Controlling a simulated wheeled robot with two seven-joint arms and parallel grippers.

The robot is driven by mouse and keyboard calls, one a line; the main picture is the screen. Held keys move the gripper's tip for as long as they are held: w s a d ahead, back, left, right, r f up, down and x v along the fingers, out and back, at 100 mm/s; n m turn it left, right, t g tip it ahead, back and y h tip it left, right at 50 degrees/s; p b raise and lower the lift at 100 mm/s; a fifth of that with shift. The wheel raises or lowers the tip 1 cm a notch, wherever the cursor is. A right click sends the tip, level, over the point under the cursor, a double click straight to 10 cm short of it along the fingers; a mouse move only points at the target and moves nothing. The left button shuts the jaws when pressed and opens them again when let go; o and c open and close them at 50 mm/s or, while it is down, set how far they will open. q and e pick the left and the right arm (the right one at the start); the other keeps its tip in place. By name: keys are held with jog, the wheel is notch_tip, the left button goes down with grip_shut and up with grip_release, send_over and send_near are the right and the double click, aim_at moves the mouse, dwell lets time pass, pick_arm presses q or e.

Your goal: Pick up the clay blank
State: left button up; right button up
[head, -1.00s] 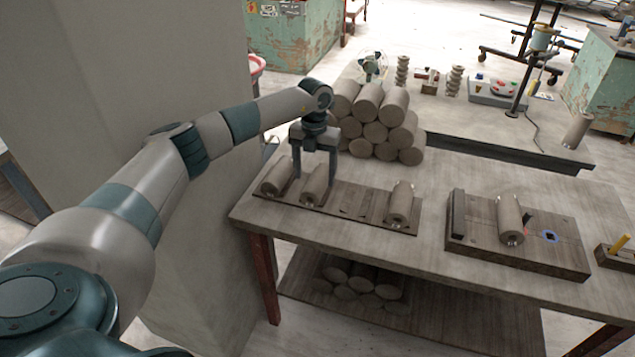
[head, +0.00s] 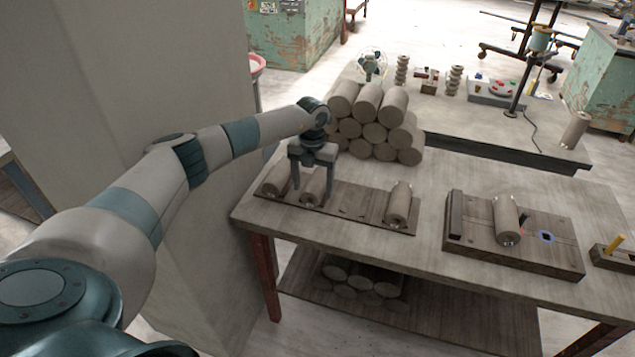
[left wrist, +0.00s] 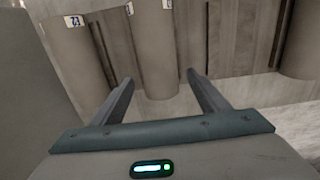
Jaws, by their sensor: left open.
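Three clay blanks, grey-brown cylinders, lie on a dark slatted board (head: 350,209) at the table's left: a left blank (head: 276,181), a middle blank (head: 312,187) and a right blank (head: 398,204). My left gripper (head: 311,196) points down over the middle blank, open, with one finger on each side of it. In the left wrist view, the middle blank (left wrist: 153,50) shows between the two fingers (left wrist: 158,84), with the left blank (left wrist: 72,55) beside it. Contact cannot be told. My right gripper is not in view.
A stack of clay cylinders (head: 375,130) stands close behind the gripper. A wooden fixture (head: 470,240) holding another cylinder (head: 506,215) is at the right. The board is bare between the middle and right blanks. A grey wall (head: 200,70) rises at the left.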

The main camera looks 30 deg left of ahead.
pick_arm(q)
jog(key=shift+f, duration=0.9)
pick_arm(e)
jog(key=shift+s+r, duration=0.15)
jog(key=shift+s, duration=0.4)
pick_arm(q)
jog(key=shift+w+r, duration=0.1)
jog(key=c, duration=1.6)
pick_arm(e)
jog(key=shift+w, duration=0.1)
